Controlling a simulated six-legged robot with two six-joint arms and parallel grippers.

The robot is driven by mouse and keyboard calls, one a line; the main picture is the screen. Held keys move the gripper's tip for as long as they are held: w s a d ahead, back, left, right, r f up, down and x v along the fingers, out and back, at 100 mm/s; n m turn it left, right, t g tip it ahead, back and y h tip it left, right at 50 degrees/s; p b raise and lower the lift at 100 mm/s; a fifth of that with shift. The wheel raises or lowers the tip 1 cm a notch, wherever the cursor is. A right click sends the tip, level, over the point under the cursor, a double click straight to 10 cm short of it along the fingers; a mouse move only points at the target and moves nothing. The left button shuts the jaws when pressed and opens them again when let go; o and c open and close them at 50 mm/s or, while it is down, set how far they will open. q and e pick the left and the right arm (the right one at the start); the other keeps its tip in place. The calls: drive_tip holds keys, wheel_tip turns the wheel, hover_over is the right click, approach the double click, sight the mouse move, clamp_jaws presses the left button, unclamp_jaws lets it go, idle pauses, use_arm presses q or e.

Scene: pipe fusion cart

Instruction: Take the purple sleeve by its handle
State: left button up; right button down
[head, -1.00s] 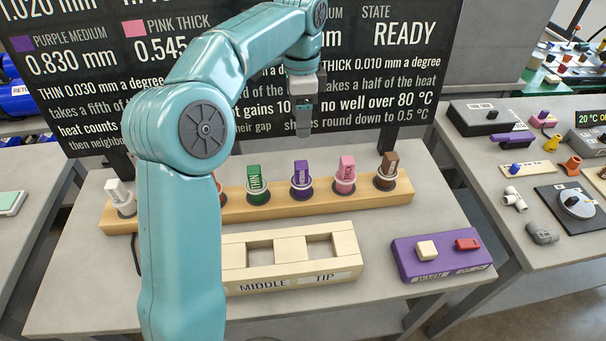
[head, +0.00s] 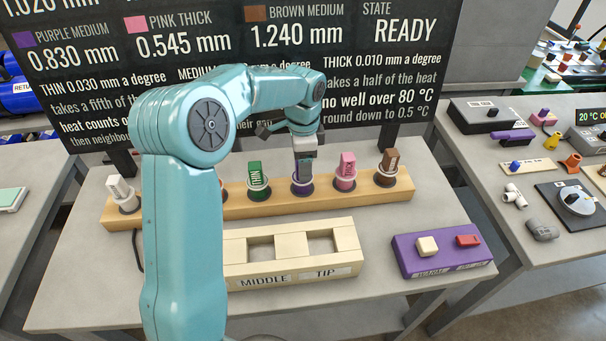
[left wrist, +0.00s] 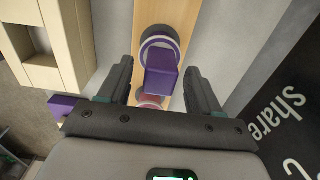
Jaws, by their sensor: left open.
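The purple sleeve (head: 302,187) stands upright in the wooden rack (head: 240,205), between the green and pink sleeves. In the head view my left gripper (head: 304,163) is right above it and hides most of its handle. In the left wrist view the purple handle (left wrist: 162,75) rises between the two dark fingers of my left gripper (left wrist: 160,78). The fingers are open, with a gap on each side of the handle. My right gripper is in neither view.
The green sleeve (head: 257,176) and pink sleeve (head: 346,167) stand close on either side. White (head: 119,189) and brown (head: 389,163) sleeves are at the rack's ends. A wooden block marked MIDDLE and TIP (head: 345,240) and a purple button box (head: 442,260) lie in front.

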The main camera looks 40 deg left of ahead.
use_arm(q)
drive_tip(key=shift+s+f, duration=0.25)
drive_tip(key=shift+f, duration=0.45)
drive_tip(key=shift+w+f, duration=0.15)
drive_tip(key=shift+w, duration=0.05)
drive_tip(key=c, duration=1.1)
